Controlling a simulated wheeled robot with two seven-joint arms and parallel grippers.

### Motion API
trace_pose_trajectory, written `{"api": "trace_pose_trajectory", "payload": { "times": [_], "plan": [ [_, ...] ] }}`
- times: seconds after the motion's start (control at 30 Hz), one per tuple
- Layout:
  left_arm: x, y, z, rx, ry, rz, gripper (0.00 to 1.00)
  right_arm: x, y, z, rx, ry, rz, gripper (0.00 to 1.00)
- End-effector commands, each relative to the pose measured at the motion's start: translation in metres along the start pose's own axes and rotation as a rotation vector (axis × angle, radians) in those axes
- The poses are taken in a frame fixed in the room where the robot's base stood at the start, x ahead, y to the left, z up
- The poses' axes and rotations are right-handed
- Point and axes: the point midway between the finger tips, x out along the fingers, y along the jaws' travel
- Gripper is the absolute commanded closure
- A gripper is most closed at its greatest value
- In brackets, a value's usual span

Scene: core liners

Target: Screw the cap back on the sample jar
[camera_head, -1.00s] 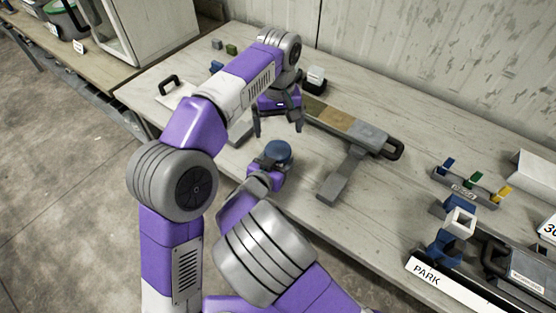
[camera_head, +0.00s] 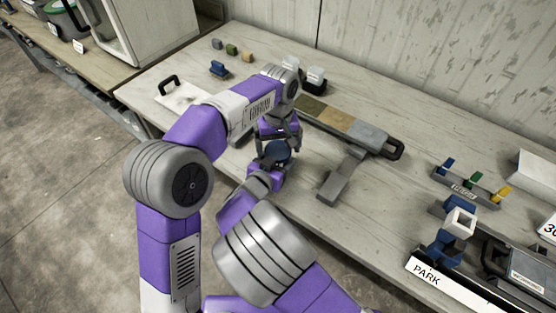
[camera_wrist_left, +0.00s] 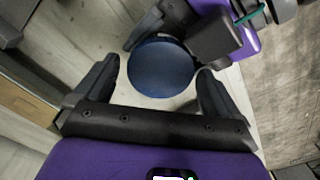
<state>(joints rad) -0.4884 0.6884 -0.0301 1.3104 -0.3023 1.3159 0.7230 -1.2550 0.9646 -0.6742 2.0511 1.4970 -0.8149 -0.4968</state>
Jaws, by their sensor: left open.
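The sample jar's round blue cap (camera_head: 278,152) shows at the table's front edge, and from above in the left wrist view (camera_wrist_left: 160,68). The jar body under it is hidden. My left gripper (camera_head: 278,146) is open just above the cap, its fingers on either side. In the left wrist view the cap lies between the left fingertips (camera_wrist_left: 158,72), with small gaps. My right gripper (camera_head: 264,172) comes in from below and has its dark fingers around the jar under the cap; it also shows in the left wrist view (camera_wrist_left: 215,40). Whether the cap is threaded on cannot be told.
Small coloured blocks (camera_head: 232,49) and a white-and-black item (camera_head: 315,78) stand farther back. A PARK-labelled rack (camera_head: 440,280) and coloured clips (camera_head: 470,188) are at right.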

Motion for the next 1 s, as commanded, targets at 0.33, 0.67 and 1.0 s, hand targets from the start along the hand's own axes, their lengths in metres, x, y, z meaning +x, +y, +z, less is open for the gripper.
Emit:
{"api": "trace_pose_trajectory", "payload": {
  "times": [0.33, 0.67, 1.0],
  "plan": [
    [0.0005, -0.0001, 0.0, 0.0, 0.0, 0.0, 0.17, 0.0, 0.0, -0.0001, 0.0, 0.0, 0.0, 1.0],
    [0.0002, 0.0002, 0.0, 0.001, 0.0, 0.001, 0.61, -0.0001, -0.0002, -0.0001, 0.0, 0.0, -0.001, 1.0],
    [0.0006, 0.0001, 0.0001, 0.447, 0.0, 0.001, 0.62, -0.0003, -0.0005, 0.0, -0.001, 0.0, -0.001, 1.0]
  ]
}}
